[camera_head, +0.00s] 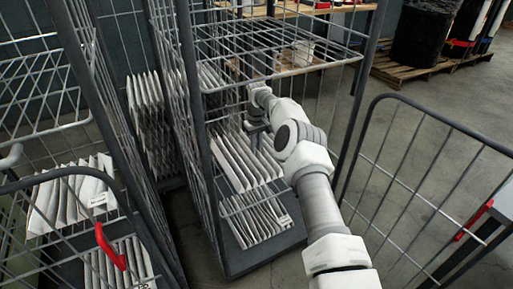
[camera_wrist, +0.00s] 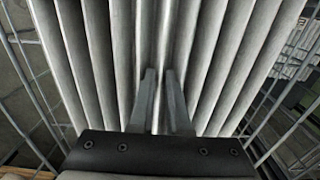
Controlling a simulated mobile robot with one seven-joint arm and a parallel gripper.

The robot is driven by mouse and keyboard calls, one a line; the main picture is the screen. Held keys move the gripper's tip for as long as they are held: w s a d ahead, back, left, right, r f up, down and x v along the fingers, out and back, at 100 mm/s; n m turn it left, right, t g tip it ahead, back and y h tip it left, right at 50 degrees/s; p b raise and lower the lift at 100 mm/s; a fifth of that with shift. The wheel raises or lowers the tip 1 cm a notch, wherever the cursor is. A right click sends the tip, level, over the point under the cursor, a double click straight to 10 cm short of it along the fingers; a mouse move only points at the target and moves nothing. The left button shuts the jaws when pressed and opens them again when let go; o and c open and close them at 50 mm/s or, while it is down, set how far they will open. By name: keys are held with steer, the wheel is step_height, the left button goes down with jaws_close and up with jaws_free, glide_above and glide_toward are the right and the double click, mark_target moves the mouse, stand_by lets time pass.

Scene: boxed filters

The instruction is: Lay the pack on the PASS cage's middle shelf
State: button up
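My gripper (camera_head: 254,127) is inside the middle cage, at a row of thin white packs (camera_head: 240,165) standing on edge on a shelf. In the wrist view, my gripper's two dark fingers (camera_wrist: 160,78) are close together and point into the row of packs (camera_wrist: 100,45). A narrow light strip shows between the fingers. I cannot tell whether they grip a pack. No PASS sign is readable, so I cannot tell which cage it marks.
A lower row of packs (camera_head: 255,220) stands beneath my arm. The left cage holds packs (camera_head: 70,195) and has a red handle (camera_head: 108,245). A wire gate (camera_head: 425,180) stands to the right. Pallets (camera_head: 410,65) lie behind.

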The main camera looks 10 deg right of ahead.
steer(key=shift+o, duration=0.6)
steer(key=shift+r, duration=0.15)
steer(key=shift+r+p, duration=1.55)
steer(key=shift+r, duration=0.6)
steer(key=o, duration=0.6)
steer(key=shift+c, duration=0.2)
